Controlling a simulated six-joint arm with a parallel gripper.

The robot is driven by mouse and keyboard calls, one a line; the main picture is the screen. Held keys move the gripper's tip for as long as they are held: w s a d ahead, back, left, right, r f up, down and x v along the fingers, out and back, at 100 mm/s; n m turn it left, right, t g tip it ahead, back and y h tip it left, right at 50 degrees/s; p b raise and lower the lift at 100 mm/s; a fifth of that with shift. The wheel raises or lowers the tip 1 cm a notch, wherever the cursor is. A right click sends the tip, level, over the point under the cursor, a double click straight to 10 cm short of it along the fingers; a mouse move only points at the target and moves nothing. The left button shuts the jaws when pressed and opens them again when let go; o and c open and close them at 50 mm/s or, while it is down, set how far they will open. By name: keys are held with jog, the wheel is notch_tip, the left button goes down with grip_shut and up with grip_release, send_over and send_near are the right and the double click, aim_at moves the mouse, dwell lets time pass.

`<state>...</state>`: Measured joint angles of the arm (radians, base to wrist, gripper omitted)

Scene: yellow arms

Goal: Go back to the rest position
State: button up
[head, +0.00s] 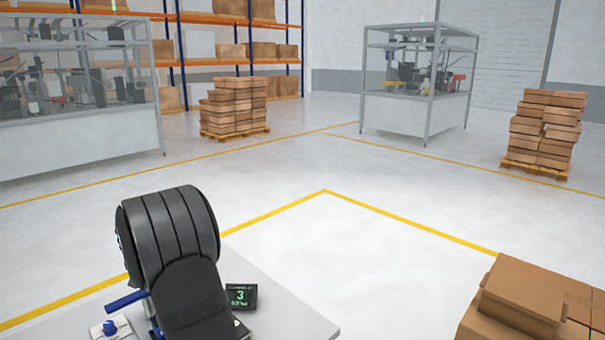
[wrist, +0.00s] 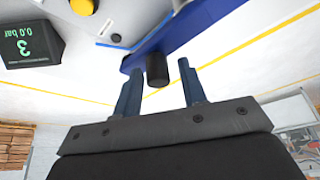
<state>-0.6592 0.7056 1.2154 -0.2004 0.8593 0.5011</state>
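My gripper (wrist: 160,68) shows in the wrist view with its two blue-grey fingers apart. A short black cylinder (wrist: 157,72) shows in the gap between the fingertips, with clear space on both sides of it. It sits at the edge of a blue bar (wrist: 190,32). In the head view my black arm stands over the grey table (head: 285,305) at the lower left, and the fingers are hidden behind it. The blue bar (head: 127,301) sticks out to the left of the arm there.
A small display (head: 241,296) reading 3 stands right of my arm; it also shows in the wrist view (wrist: 30,38). A blue knob (head: 110,327) is at the table's left. Cardboard boxes (head: 530,295) stand at the lower right.

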jog(key=shift+w+a+r, duration=0.1)
jog(key=shift+a+r, duration=0.05)
jog(key=shift+r, duration=0.15)
notch_tip(320, 180, up, 6)
jog(key=shift+r, duration=0.2)
notch_tip(320, 180, down, 7)
jog(key=shift+f, duration=0.1)
jog(key=s, duration=0.7)
jog(key=shift+s+d, duration=0.15)
jog(key=shift+d, duration=0.2)
